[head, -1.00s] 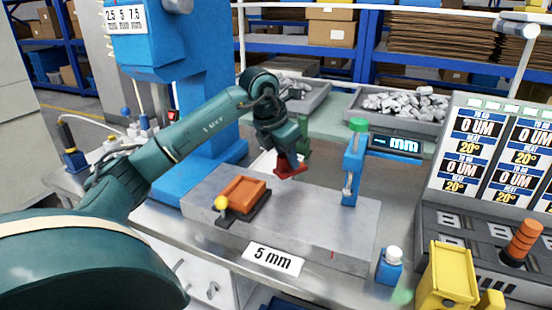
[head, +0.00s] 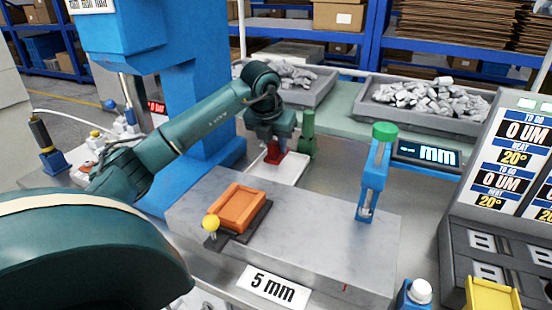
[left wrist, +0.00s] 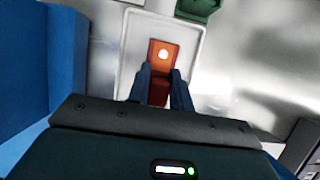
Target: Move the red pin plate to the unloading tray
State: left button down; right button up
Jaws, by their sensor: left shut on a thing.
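The red pin plate (head: 274,153) is between the fingers of my left gripper (head: 273,143), behind the grey block. In the left wrist view the plate (left wrist: 160,53) shows a pale round spot, and my left gripper's fingers (left wrist: 162,80) are shut on its near part. A shallow white tray (head: 290,173) lies under and around the plate in the head view; its pale floor (left wrist: 131,60) also shows in the left wrist view. I cannot tell whether the plate touches the tray floor. My right gripper is not in view.
A green post-like piece (head: 307,132) stands close beside the tray. The blue press column (head: 205,110) rises to the left. The grey block (head: 330,235) in front bears an orange holder (head: 237,207) and a blue gauge stand (head: 374,180). Bins of metal parts (head: 425,105) stand behind.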

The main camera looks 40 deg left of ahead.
aim_at(276, 156)
pick_arm(q)
jog(key=shift+f, duration=2)
jog(key=shift+f, duration=0.1)
jog(key=c, duration=1.3)
grip_release()
jog(key=shift+o, duration=0.2)
jog(key=v, duration=1.2)
